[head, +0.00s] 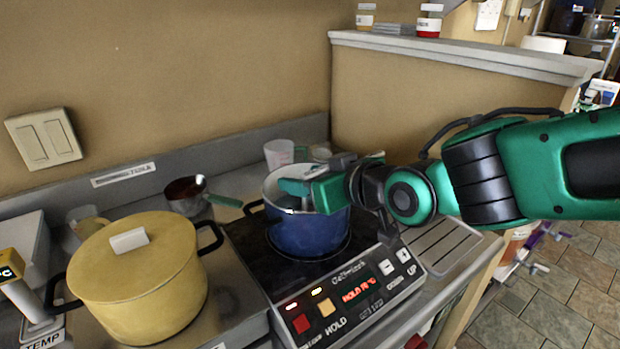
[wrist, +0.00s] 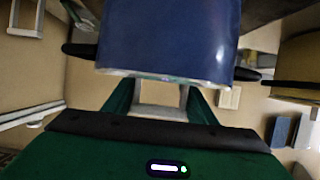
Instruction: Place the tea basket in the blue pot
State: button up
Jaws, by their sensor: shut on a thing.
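The blue pot (head: 308,234) stands upright on the black hot plate. Its blue wall fills the upper middle of the wrist view (wrist: 168,38). My gripper (head: 297,188) is at the pot's open top, with its fingertips over or just inside the rim. In the wrist view the two green fingers (wrist: 160,97) reach to the pot's rim, with a small pale piece between them. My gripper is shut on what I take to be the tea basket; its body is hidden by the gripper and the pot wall. I cannot tell whether it touches the pot's bottom.
A yellow lidded pot (head: 140,285) stands left of the hot plate (head: 340,290). A low partition wall (head: 450,95) rises behind my arm. A slotted metal tray (head: 440,245) lies at the right.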

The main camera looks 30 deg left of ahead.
jog(key=shift+f, duration=0.1)
jog(key=o, duration=1.5)
jog(key=shift+s+d+r, duration=0.1)
jog(key=shift+r, duration=0.1)
jog(key=v, duration=1.1)
jog(key=shift+d, duration=0.3)
jog(key=shift+s+r, duration=0.1)
jog(key=shift+r, duration=0.05)
